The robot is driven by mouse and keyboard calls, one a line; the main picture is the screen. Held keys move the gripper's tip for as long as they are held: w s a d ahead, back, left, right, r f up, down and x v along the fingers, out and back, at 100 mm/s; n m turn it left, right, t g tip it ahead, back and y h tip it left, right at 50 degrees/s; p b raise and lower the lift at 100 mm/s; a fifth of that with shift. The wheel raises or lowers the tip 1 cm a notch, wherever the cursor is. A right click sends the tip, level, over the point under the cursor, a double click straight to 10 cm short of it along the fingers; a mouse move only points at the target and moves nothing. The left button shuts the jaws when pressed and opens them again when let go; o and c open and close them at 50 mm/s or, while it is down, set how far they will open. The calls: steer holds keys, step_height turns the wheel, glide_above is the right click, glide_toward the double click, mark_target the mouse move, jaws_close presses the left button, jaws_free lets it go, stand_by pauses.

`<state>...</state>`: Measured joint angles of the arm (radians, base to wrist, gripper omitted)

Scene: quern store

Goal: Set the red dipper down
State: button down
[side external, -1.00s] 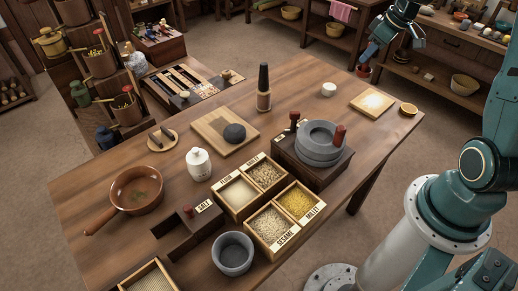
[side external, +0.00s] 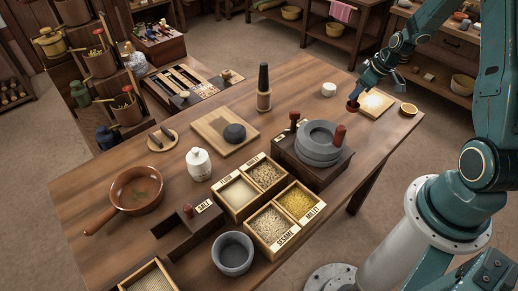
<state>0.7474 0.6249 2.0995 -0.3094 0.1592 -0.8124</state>
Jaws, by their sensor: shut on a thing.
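The red dipper (side external: 352,106) is a small reddish cup at the far right end of the wooden table (side external: 318,82). It is by the left edge of a pale square board (side external: 379,105). My gripper (side external: 357,96) points down over it and is shut on it. The gripper hides the dipper's upper part. I cannot tell whether the dipper touches the table or hangs just above it.
A white pot (side external: 328,90) stands left of the dipper, and a small bowl (side external: 408,107) stands right of the board. A grey stone quern (side external: 318,143) sits nearer. Bare table lies between quern and dipper.

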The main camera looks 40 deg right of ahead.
mark_target(356, 104)
steer(key=shift+f, duration=1.4)
steer(key=shift+f, duration=1.9)
steer(key=shift+f, duration=0.15)
steer(key=c, duration=1.4)
jaws_free()
steer(key=shift+o, duration=0.2)
steer(key=v, duration=1.2)
